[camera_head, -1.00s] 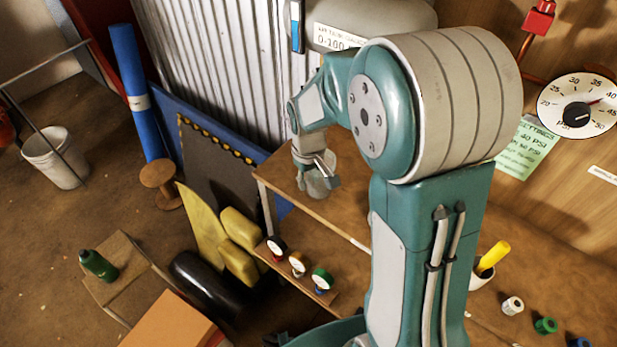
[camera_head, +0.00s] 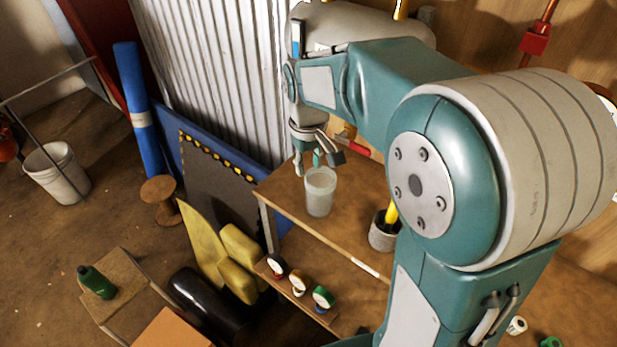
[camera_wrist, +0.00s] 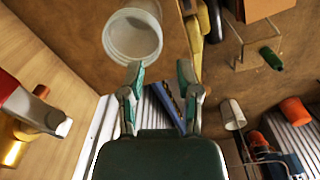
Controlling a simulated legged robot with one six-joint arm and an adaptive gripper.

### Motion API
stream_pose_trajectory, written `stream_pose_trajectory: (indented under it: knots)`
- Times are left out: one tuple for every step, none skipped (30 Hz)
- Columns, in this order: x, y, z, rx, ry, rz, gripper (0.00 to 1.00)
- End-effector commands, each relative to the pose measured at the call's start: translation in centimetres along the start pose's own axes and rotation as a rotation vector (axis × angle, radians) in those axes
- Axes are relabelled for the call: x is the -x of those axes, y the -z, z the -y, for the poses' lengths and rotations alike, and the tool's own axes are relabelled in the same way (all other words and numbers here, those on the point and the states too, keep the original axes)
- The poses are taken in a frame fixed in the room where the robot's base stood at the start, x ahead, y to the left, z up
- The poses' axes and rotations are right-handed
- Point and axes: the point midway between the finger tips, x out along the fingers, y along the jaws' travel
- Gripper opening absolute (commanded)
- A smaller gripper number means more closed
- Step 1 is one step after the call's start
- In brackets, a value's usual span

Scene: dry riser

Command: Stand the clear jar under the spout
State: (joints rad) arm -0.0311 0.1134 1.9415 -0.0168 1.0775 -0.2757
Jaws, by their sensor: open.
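The clear jar (camera_head: 320,194) stands upright on the upper wooden shelf, near its left front part, and looks frosted. In the wrist view the jar (camera_wrist: 132,38) is at the top, with its round rim towards me. My gripper (camera_head: 318,160) is open and empty, just above and behind the jar in the head view. In the wrist view my fingertips (camera_wrist: 160,72) are spread, and the left one overlaps the jar's lower edge in the picture; I cannot tell if they touch. A red part with a grey tip (camera_wrist: 32,110), perhaps the spout, is at the left.
A pot with a yellow-handled item (camera_head: 384,236) stands right of the jar. Bare shelf lies between jar and pot.

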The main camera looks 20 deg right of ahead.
Motion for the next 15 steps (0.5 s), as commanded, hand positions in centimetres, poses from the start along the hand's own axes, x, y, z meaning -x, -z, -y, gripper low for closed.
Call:
stream_pose_trajectory:
  knots:
    - [0.5,0.0,0.0,0.000,0.000,-0.001,0.43]
    - [0.6,0.0,0.0,0.000,0.000,-0.001,0.43]
    - [0.9,-0.1,0.0,-0.001,-0.001,-0.002,0.43]
    - [1.1,-0.2,0.1,-0.002,-0.001,-0.005,0.43]
    - [1.3,-0.4,0.1,-0.005,-0.002,-0.010,0.43]
    - [1.7,-0.8,0.2,-0.012,-0.005,-0.022,0.43]
    - [2.1,-1.2,0.3,-0.019,-0.008,-0.033,0.43]
    - [2.6,-1.8,0.4,-0.028,-0.012,-0.047,0.43]
    - [3.2,-2.7,0.6,-0.043,-0.017,-0.069,0.43]
    - [3.7,-3.4,0.8,-0.055,-0.021,-0.088,0.43]
    - [4.2,-4.1,0.9,-0.067,-0.025,-0.107,0.43]
    - [4.8,-5.1,1.2,-0.085,-0.030,-0.132,0.43]
    - [5.2,-5.8,1.4,-0.096,-0.033,-0.151,0.43]
    - [5.5,-6.5,1.5,-0.109,-0.036,-0.170,0.43]
    - [5.9,-7.5,1.8,-0.126,-0.040,-0.195,0.43]
